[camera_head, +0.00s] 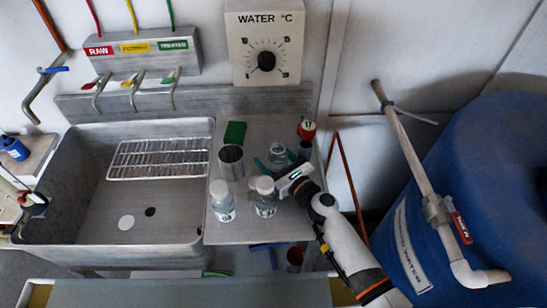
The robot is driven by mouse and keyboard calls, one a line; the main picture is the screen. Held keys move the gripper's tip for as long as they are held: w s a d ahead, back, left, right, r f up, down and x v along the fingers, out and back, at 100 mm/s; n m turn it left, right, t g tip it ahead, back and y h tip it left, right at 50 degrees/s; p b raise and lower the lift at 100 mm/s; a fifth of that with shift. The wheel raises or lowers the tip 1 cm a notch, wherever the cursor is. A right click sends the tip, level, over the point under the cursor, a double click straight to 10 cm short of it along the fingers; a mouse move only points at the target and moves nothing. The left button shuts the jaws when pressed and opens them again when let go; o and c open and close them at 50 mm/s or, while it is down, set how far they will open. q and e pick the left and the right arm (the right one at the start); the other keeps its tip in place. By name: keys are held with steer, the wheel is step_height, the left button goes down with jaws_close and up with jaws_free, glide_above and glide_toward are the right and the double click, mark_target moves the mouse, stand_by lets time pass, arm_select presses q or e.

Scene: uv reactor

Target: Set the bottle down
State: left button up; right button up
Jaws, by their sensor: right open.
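My right gripper (275,164) reaches in from the lower right over the steel drainboard. Its teal fingers are open, spread to either side of a clear bottle (278,153) that looks upright on the board. I cannot tell whether the fingers touch it. Two more clear bottles with white caps stand nearer the front: a left one (221,203) and a right one (265,198), the latter close to the gripper.
A metal cup (231,163) and green sponge (235,133) stand left of the gripper. A red-topped item (307,130) is behind it. The sink (100,210) with a wire rack (160,158) lies left; a blue barrel (470,190) stands right. The drainboard's front right is clear.

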steer(key=shift+r, duration=0.2)
steer(key=shift+s+d, duration=0.15)
steer(key=shift+s, duration=0.05)
steer(key=v, duration=0.7)
